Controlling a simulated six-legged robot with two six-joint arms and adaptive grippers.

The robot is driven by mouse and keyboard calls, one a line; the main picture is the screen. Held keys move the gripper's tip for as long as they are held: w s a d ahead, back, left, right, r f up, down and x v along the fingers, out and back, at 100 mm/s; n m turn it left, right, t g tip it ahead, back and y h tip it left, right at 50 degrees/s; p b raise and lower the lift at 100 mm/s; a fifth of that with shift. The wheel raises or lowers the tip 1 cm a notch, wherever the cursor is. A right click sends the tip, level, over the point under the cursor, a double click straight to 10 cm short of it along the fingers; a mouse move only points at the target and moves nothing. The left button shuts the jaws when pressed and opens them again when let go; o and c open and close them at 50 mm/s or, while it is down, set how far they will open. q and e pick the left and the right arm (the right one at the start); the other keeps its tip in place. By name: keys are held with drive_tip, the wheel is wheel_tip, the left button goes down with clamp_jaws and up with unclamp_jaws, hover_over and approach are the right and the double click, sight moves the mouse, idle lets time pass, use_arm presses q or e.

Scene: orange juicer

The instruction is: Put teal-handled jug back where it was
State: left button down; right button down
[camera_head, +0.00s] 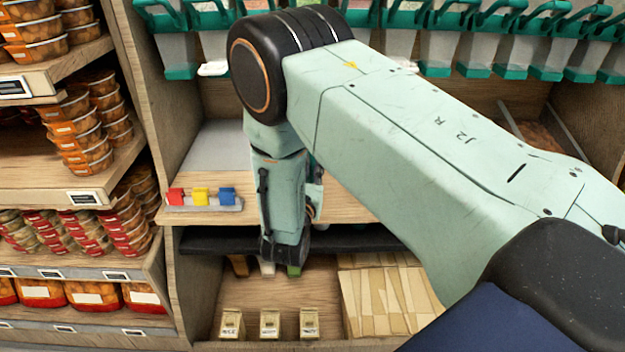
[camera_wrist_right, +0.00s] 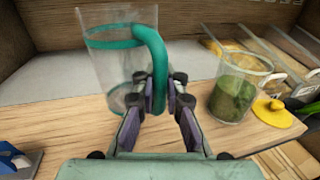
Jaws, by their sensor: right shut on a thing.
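The jug (camera_wrist_right: 112,65) is clear and empty-looking, with teal bands and a teal handle (camera_wrist_right: 157,60). It shows at the upper left of the right wrist view. My right gripper (camera_wrist_right: 160,92) is shut on that handle, with a finger on each side. The jug stands over or on a grey surface at the back of the wooden counter; I cannot tell whether its base touches. In the head view my right arm covers the jug and the gripper's fingertips. My left gripper is not in view.
A second clear jug (camera_wrist_right: 232,92) with green contents stands to the right, beside a yellow lid (camera_wrist_right: 274,112). Clear bins (camera_wrist_right: 285,62) lie behind it. Several teal-based containers (camera_head: 475,55) line the top.

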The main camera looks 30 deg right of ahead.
sight(311, 181)
wheel_tip(311, 181, down, 2)
drive_tip(key=shift+a+f+b, duration=0.15)
drive_tip(key=shift+f+b, duration=0.1)
drive_tip(key=shift+b, duration=0.1)
drive_tip(key=shift+f, duration=0.15)
drive_tip(key=shift+s+f, duration=0.1)
drive_tip(key=c, duration=1.4)
unclamp_jaws()
drive_tip(key=shift+f, duration=0.1)
drive_tip(key=shift+c, duration=0.2)
drive_tip(key=shift+o, duration=0.2)
